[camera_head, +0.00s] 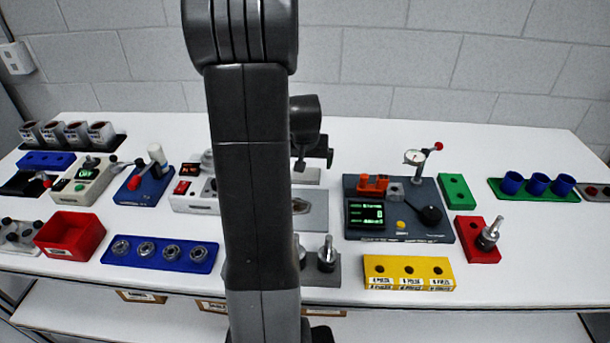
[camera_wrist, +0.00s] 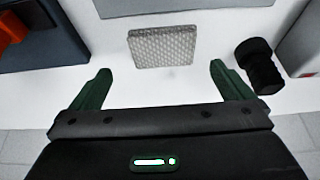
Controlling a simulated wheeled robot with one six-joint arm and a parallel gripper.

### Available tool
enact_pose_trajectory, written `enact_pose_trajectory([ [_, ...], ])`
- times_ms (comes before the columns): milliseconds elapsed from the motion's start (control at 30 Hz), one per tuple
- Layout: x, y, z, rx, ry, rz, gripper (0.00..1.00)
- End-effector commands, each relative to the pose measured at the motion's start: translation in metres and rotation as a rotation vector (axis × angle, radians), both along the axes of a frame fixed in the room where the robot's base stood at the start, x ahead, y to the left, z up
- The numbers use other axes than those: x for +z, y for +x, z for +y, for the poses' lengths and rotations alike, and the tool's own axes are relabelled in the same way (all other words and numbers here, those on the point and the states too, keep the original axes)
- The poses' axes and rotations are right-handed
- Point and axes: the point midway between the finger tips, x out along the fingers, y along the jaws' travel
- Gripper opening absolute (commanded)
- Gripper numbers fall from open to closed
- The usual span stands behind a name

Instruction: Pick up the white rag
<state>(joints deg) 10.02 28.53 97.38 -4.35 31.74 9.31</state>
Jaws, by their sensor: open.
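The white rag (camera_wrist: 162,46) shows in the wrist view as a small, pale grey-white square with a woven texture, lying flat on the white table. My gripper (camera_wrist: 160,69) is open and empty, with its two green fingers spread wide. The rag lies ahead of the fingertips, within the width between them and apart from both. In the head view, a pale patch that looks like the rag (camera_head: 306,176) shows just right of my arm, which hides part of it.
A black cylindrical part (camera_wrist: 260,66) lies close to the right finger. A grey plate (camera_wrist: 180,4) borders the rag's far side. A dark device with orange parts (camera_wrist: 12,28) stands at left. In the head view, a yellow block (camera_head: 408,284) and a red bin (camera_head: 70,234) stand near the front edge.

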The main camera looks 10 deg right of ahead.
Motion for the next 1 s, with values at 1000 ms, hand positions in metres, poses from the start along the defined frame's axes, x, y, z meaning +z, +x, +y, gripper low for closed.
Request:
enact_pose_trajectory([
  [1000,-0.053,0.022,-0.001,0.001,0.0,0.0,0.8],
])
